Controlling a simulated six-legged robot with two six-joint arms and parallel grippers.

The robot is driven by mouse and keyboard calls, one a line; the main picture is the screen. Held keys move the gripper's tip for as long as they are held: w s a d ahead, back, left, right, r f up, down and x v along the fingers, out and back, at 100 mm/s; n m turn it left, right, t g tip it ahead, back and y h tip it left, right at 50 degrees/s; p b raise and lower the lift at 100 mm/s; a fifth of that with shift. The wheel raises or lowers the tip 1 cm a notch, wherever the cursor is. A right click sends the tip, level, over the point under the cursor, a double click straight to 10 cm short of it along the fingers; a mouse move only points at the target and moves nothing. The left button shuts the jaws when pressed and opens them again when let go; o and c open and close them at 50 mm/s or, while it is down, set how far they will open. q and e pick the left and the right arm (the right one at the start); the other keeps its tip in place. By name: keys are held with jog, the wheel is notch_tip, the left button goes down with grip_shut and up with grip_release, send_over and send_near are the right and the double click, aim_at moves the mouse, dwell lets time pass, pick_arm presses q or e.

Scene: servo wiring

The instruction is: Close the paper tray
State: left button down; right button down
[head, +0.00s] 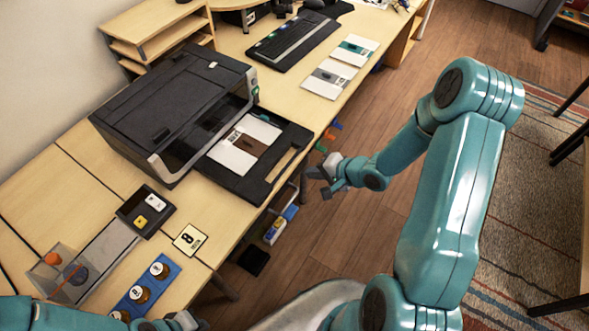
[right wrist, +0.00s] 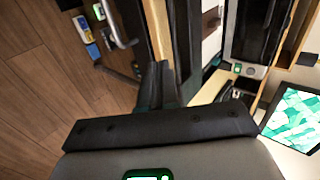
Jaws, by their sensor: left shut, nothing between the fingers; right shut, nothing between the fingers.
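The black printer (head: 165,95) stands on the desk. Its paper tray (head: 292,160) sticks out toward the desk's front edge and is open, with white and brown paper packs (head: 245,145) lying in it. My right gripper (head: 318,180) is shut and empty, just off the desk edge, a little beyond the tray's outer end and apart from it. In the right wrist view its fingers (right wrist: 158,85) point toward the desk edge, and the printer (right wrist: 258,35) shows at upper right. My left gripper (head: 190,322) is shut at the bottom edge, partly cut off.
A keyboard (head: 293,40) and booklets (head: 340,65) lie farther along the desk. A button box (head: 145,210), a number card (head: 189,239) and a blue holder with jars (head: 145,285) sit nearer. Coloured items hang below the desk edge. Open floor lies right of the desk.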

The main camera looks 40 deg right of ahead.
aim_at(248, 148)
pick_arm(q)
jog(key=shift+r, duration=0.1)
pick_arm(e)
jog(key=w+f, duration=0.1)
jog(key=w, duration=0.1)
jog(key=w+a+f, duration=0.1)
jog(key=w, duration=0.1)
jog(key=w+a+f, duration=0.1)
jog(key=w, duration=0.1)
jog(key=shift+a, duration=0.25)
